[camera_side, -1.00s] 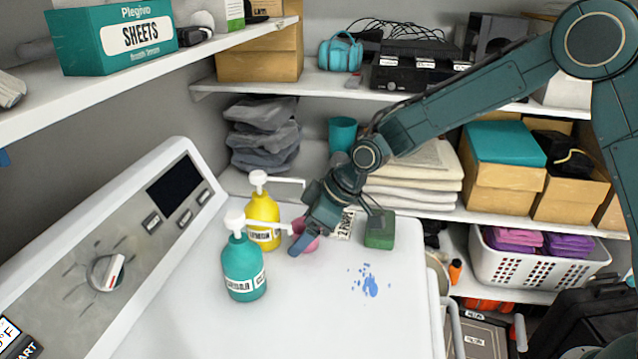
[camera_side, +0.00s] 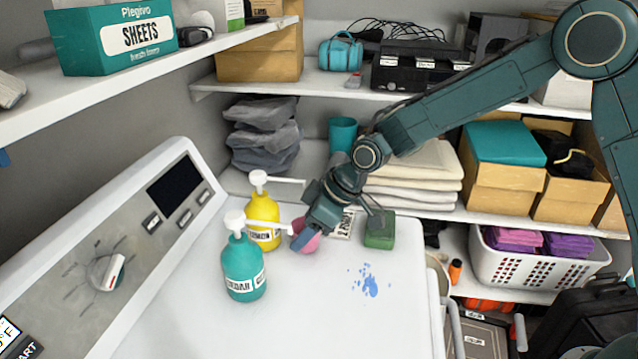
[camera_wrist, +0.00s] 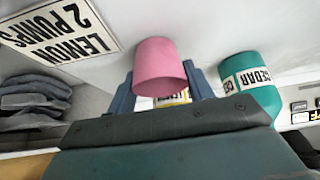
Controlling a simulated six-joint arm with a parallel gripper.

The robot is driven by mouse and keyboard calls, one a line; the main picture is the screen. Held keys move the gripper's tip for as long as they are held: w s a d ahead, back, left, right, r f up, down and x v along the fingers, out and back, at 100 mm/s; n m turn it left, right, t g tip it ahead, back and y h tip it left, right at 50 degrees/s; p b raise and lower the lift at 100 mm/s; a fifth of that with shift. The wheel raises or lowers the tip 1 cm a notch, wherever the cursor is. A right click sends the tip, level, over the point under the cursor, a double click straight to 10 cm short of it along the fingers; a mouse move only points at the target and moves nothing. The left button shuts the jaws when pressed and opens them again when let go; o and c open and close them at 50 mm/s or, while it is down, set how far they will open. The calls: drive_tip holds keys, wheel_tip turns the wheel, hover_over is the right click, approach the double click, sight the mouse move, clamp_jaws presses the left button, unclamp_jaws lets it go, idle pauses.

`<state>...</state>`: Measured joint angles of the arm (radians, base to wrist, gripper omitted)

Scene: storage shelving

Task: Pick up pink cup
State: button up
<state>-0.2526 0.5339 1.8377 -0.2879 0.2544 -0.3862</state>
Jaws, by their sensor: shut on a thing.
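The pink cup (camera_side: 308,243) is on the white machine top, beside the yellow bottle, mostly covered by my gripper in the side view. In the wrist view the pink cup (camera_wrist: 161,68) sits between the two blue-grey fingers. My gripper (camera_side: 304,237) is shut on the cup, one finger on each side of it; the wrist view shows both fingers (camera_wrist: 160,88) against it. I cannot tell whether the cup still touches the white top.
A yellow pump bottle (camera_side: 262,220) and a teal pump bottle (camera_side: 243,268) stand close at the left. A green block (camera_side: 379,231) and a printed card (camera_side: 343,225) lie at the right. A blue spill (camera_side: 370,286) marks the front right. The front middle of the white top (camera_side: 330,320) is clear.

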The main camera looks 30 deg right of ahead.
drive_tip(key=shift+v, duration=0.85)
drive_tip(key=s+d+r, duration=0.6)
drive_tip(key=s+d, duration=0.3)
drive_tip(key=shift+r, duration=0.3)
drive_tip(key=shift+s+d, duration=0.15)
